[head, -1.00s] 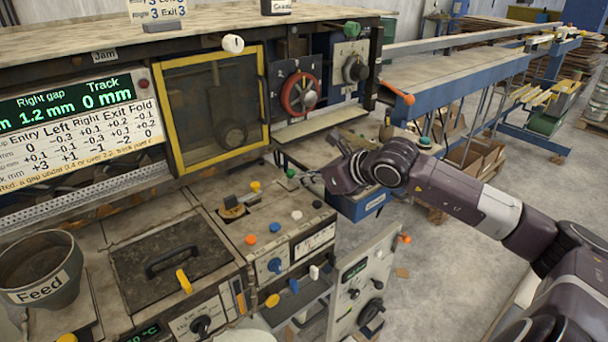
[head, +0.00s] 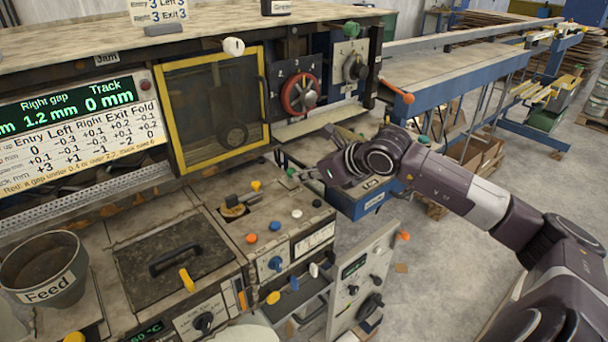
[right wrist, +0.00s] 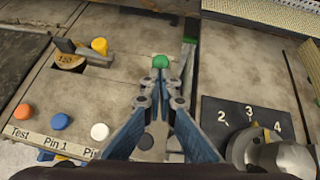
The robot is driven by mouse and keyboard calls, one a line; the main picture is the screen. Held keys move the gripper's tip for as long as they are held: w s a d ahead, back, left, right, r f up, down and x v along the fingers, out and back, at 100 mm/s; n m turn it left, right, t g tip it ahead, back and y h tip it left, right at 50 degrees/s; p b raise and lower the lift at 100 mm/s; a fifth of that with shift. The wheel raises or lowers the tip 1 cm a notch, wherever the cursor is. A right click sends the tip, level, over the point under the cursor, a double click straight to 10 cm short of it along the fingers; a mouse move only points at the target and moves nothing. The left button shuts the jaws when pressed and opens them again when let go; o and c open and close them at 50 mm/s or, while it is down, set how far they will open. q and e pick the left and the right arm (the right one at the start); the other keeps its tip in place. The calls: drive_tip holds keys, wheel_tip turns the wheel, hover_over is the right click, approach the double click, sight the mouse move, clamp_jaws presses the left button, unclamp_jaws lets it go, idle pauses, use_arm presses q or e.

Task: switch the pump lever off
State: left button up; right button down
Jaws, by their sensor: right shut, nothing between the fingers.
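No label reading "pump" is legible, so I cannot tell for sure which control is the pump lever. A green knob (right wrist: 160,62) lies just beyond my right fingertips in the right wrist view; it also shows in the head view (head: 290,172), at the back right of the control panel. My right gripper (right wrist: 161,79) is shut and empty, its tips at or very close to this knob; contact is unclear. In the head view, the right gripper (head: 304,175) reaches in from the right over the panel edge. A yellow-knobbed lever (right wrist: 99,46) stands left of it. My left gripper is not in view.
Orange (right wrist: 21,111), blue (right wrist: 60,121) and white (right wrist: 99,131) knobs stand on the panel beside printed labels. A numbered dial plate (right wrist: 249,125) is right of the gripper. A yellow-framed window (head: 212,107) and red handwheel (head: 299,93) rise behind the panel.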

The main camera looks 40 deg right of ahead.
drive_tip(key=shift+w+r+g+p, duration=0.4)
drive_tip(key=shift+g+p, duration=0.2)
drive_tip(key=shift+p, duration=0.4)
drive_tip(key=shift+w+r+g+p, duration=0.1)
drive_tip(key=shift+r+g+p, duration=0.05)
drive_tip(key=shift+g+p, duration=0.2)
drive_tip(key=shift+w, duration=0.15)
drive_tip(key=shift+w+a+r+b, duration=0.1)
drive_tip(key=shift+w+r+b, duration=0.2)
drive_tip(key=shift+w+b, duration=0.35)
drive_tip(key=shift+w+a+r+b, duration=0.1)
drive_tip(key=shift+w+r+b, duration=0.25)
drive_tip(key=shift+w, duration=0.45)
drive_tip(key=shift+w+f, duration=0.1)
drive_tip(key=shift+d, duration=0.1)
